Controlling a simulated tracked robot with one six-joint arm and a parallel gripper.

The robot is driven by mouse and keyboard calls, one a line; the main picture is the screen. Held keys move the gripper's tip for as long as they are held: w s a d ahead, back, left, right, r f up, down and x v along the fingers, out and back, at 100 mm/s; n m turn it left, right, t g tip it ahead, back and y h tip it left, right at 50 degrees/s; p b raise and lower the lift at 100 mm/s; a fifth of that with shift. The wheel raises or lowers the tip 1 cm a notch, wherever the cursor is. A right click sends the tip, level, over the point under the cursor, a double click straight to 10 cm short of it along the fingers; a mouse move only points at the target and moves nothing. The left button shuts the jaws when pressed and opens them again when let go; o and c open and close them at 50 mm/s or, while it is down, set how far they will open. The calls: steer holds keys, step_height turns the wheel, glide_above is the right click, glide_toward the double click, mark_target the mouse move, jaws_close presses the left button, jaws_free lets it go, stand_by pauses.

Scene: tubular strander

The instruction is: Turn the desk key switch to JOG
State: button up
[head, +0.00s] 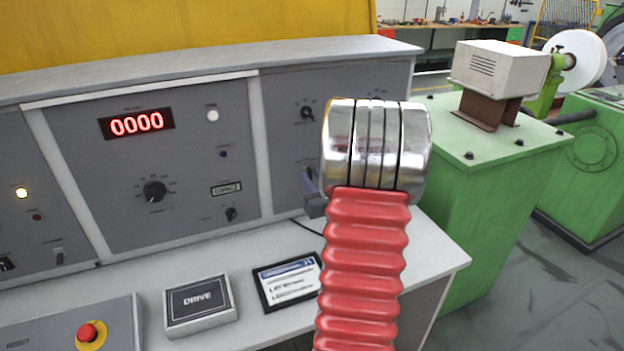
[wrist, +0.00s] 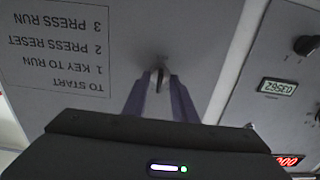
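The key switch (wrist: 160,72) shows in the wrist view as a thin dark key standing out of a grey panel, and that view is upside down. My gripper (wrist: 159,88) has its two purple fingers on either side of the key, with a gap seeming to show on each side. I cannot tell how deep the fingertips reach over it. In the head view my gripper (head: 309,182) is mostly hidden behind my wrist, close to the right-hand panel, and the key is hidden. I cannot read the switch's position marks or JOG.
A start instruction label (wrist: 55,45) is beside the key. A dark rotary knob (head: 307,113) sits higher on the same panel. The desk top holds a DRIVE box (head: 199,304), a framed card (head: 288,282) and a red stop button (head: 90,334). A green cabinet (head: 480,190) stands right.

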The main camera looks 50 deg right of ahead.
steer(key=v, duration=1.3)
steer(key=shift+s+a, duration=0.2)
steer(key=shift+s, duration=0.1)
steer(key=shift+f, duration=0.1)
steer(key=w+a+r+n+g+y, duration=0.1)
steer(key=w+a+r+g+y, duration=0.15)
steer(key=w+a, duration=0.4)
steer(key=w+a+r+n+g+y, duration=0.1)
steer(key=w+a+r+n+g, duration=0.2)
steer(key=a, duration=0.7)
steer(key=s+a+n+g+y, duration=0.1)
steer(key=s+a, duration=0.4)
steer(key=a, duration=0.8)
steer(key=s+a+n+g+y, duration=0.1)
steer(key=s+a+g+y, duration=0.2)
steer(key=a, duration=1)
steer(key=s+y, duration=0.1)
steer(key=s, duration=0.2)
steer(key=shift+s+y, duration=0.15)
steer(key=shift+y, duration=0.2)
